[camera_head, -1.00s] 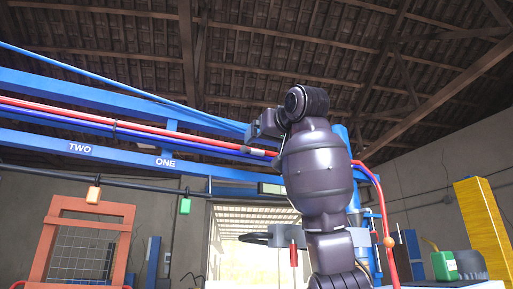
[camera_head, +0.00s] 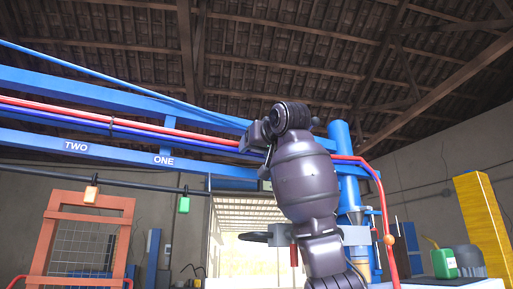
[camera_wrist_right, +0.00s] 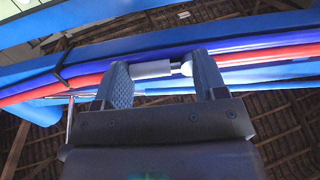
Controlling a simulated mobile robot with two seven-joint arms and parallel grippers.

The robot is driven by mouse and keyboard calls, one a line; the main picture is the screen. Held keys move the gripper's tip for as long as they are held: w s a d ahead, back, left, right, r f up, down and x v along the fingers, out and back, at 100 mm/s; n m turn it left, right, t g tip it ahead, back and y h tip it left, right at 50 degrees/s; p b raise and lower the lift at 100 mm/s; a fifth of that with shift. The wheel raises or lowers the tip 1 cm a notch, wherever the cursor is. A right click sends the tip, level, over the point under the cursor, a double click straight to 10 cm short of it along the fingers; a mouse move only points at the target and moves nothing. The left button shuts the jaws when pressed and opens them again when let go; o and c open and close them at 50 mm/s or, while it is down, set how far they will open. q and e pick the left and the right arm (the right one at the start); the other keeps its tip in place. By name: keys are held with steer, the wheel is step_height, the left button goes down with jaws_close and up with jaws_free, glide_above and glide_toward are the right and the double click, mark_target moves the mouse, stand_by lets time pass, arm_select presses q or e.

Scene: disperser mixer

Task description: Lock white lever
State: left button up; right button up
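The white lever (camera_wrist_right: 152,69) shows in the right wrist view as a short pale cylinder with a rounded white end, in front of the red and blue hoses. My right gripper (camera_wrist_right: 163,80) has its two fingers spread apart, with the lever spanning the gap between their tips. I cannot tell whether the fingers touch it. In the head view my right gripper (camera_head: 250,138) is up against the blue beam, partly behind my own dark arm. The lever is not clearly visible there. My left gripper is in neither view.
Blue beams (camera_head: 118,152) marked TWO and ONE carry red and blue hoses (camera_head: 100,116) across the left. A blue column (camera_head: 344,165) stands right behind my arm. An orange frame (camera_head: 88,200), a green can (camera_head: 445,264) and a yellow stack (camera_head: 482,225) stand farther off.

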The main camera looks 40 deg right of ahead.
steer(key=c, duration=0.4)
